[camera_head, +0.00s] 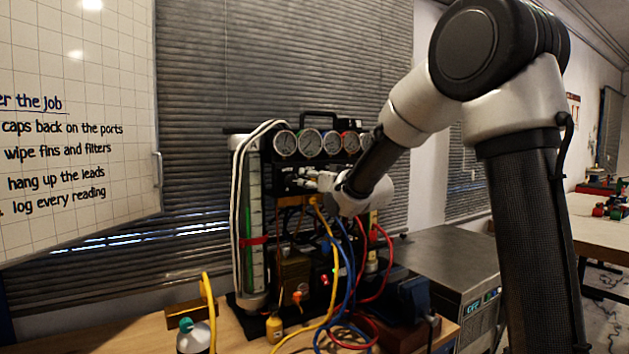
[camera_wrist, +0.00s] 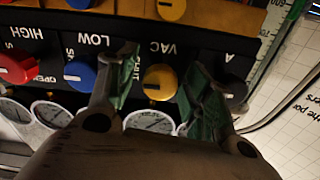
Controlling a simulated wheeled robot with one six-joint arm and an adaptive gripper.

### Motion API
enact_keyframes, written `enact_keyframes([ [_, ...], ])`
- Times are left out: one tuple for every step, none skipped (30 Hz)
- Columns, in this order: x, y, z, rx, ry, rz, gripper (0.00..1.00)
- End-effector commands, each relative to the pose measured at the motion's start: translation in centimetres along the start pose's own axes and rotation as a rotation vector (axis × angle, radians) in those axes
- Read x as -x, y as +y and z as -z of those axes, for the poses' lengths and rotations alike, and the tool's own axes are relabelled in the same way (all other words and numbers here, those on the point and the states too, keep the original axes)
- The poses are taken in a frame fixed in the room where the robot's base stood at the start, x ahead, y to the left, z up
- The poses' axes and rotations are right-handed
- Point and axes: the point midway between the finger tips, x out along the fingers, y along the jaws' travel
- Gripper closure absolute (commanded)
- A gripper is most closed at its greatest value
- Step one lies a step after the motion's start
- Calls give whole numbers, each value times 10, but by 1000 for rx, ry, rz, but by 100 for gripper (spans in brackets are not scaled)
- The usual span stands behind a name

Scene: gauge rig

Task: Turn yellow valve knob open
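The yellow valve knob (camera_wrist: 160,82) sits on the black panel beside the upside-down label VAC in the wrist view. A dark line shows on its face. My gripper (camera_wrist: 160,88) is open, with one green-padded finger on each side of this knob. A gap shows at the left finger; I cannot tell whether the right finger touches the knob. In the head view my gripper (camera_head: 318,181) is at the panel below the gauges, and the knob cannot be made out there.
A blue knob (camera_wrist: 80,75), a red knob (camera_wrist: 16,69) and a black knob (camera_wrist: 233,88) flank it. Another yellow knob (camera_wrist: 172,8) is at the top edge. Gauges (camera_head: 310,142) sit above the panel; a yellow hose (camera_head: 326,270) and other coloured hoses hang below. A bottle (camera_head: 193,337) stands at front left.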

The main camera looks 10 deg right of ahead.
Motion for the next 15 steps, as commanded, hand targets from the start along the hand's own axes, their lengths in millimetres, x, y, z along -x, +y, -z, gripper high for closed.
enact_keyframes([
  [0, 0, 0, 0, 0, 0, 61],
  [0, 0, 0, 0, 0, 0, 67],
  [0, 0, 0, 0, 0, 0, 74],
  [0, 0, 0, 0, 0, 0, 80],
  [0, 0, 0, 0, 0, 0, 85],
  [0, 0, 0, 0, 0, 0, 92],
  [0, 0, 0, 0, 0, 0, 96],
  [0, 0, 0, 0, 0, 0, 96],
  [0, 0, 0, 0, 0, 0, 96],
  [0, 0, 0, 0, 0, 0, 96],
  [0, 0, 0, 1, 0, 0, 96],
  [0, 0, 0, 3, 0, 0, 96],
  [0, 0, 0, 6, 0, 0, 96],
  [0, 0, 0, 9, -1, 0, 96],
  [0, 0, 0, 16, -1, 0, 96],
])
